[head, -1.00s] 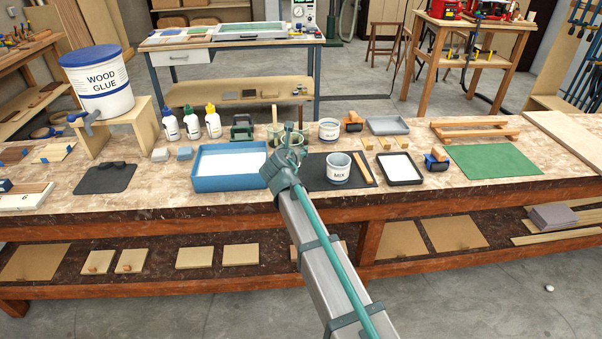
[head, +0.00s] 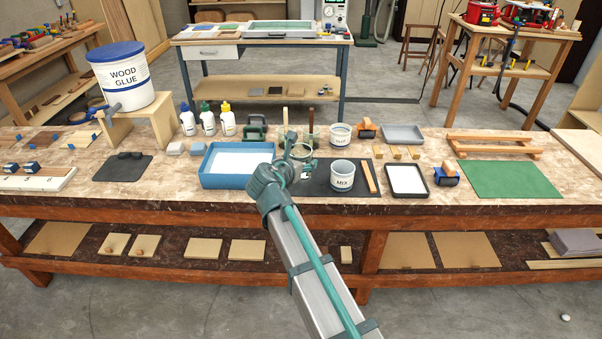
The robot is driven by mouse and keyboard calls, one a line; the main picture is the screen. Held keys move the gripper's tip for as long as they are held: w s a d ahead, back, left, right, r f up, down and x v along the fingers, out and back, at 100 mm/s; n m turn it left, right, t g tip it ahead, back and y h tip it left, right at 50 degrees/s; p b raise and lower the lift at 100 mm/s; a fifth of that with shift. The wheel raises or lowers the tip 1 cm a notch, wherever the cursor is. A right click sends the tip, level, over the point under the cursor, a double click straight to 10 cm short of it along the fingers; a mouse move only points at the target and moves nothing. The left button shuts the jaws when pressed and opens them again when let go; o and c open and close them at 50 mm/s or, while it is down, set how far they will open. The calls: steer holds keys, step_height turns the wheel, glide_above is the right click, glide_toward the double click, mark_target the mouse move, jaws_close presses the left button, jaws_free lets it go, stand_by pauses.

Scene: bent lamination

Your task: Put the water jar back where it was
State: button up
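My gripper (head: 298,150) is over the bench, between the blue tray and the white MIX cup (head: 342,176). A small greenish, see-through jar (head: 304,171), which looks like the water jar, shows right at the fingers, near the left edge of the dark mat (head: 318,186). My wrist and fingers hide part of it. I cannot tell whether the fingers close on it, or whether it touches the mat. Upright sticks, seemingly brush handles (head: 311,120), stand just behind the gripper.
The blue tray (head: 206,181) with a white inside is close on the left. A labelled tub (head: 340,136), a black-rimmed tray (head: 424,185) and a green mat (head: 512,179) lie to the right. Glue bottles (head: 208,122) stand behind left. A wood glue bucket (head: 124,88) sits on a stand.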

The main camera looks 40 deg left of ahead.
steer(key=w+a+f+p, duration=0.1)
steer(key=w+a+f, duration=0.3)
steer(key=w+a+f+p, duration=0.1)
steer(key=w+a+f, duration=0.3)
steer(key=w, duration=0.1)
steer(key=shift+a+f, duration=0.2)
steer(key=shift+f, duration=0.15)
steer(key=shift+w+a+f+p, duration=0.15)
steer(key=shift+f+p, duration=0.35)
steer(key=shift+f, duration=1.35)
steer(key=shift+f, duration=0.2)
steer(key=o, duration=1.4)
steer(key=shift+r, duration=0.1)
